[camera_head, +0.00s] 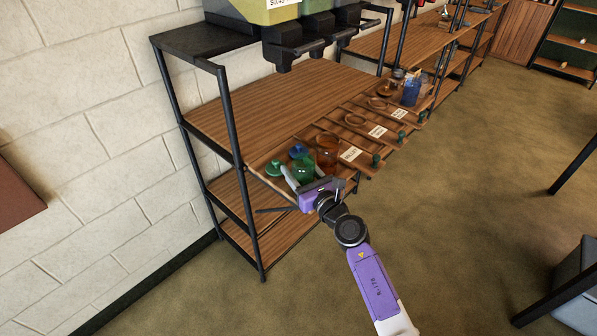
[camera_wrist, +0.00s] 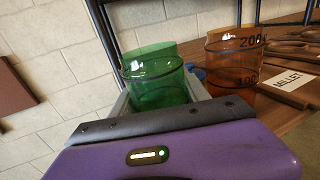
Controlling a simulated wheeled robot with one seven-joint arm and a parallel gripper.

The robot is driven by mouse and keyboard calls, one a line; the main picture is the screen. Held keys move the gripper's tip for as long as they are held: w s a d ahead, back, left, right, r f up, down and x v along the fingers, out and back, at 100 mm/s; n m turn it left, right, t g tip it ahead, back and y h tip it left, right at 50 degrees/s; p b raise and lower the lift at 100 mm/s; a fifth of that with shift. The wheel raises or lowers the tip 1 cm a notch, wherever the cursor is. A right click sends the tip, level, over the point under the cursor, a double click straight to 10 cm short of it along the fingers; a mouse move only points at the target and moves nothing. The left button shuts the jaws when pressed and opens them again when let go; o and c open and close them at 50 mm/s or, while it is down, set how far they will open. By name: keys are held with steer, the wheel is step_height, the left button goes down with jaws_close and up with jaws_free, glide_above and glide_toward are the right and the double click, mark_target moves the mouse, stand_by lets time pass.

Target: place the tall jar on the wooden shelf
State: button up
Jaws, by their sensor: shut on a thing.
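My gripper (camera_head: 303,177) is shut on a transparent green jar (camera_head: 304,165), at the front left end of the wooden shelf (camera_head: 250,108). In the wrist view the green jar (camera_wrist: 158,78) stands roughly upright between the fingers, its open rim up. Its base is hidden, so I cannot tell whether it touches wood. A transparent amber jar (camera_head: 327,152) stands just right of it; it also shows in the wrist view (camera_wrist: 234,68) with measuring marks.
A green lid (camera_head: 274,168) and a blue lid (camera_head: 298,151) lie close to the held jar. A blue jar (camera_head: 411,92) stands farther along the labelled wooden front strip. Dark dispensers (camera_head: 300,47) hang above the shelf. A black post (camera_head: 228,118) rises at its left. The shelf's middle is clear.

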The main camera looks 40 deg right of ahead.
steer(key=shift+f, duration=0.15)
steer(key=o, duration=1.6)
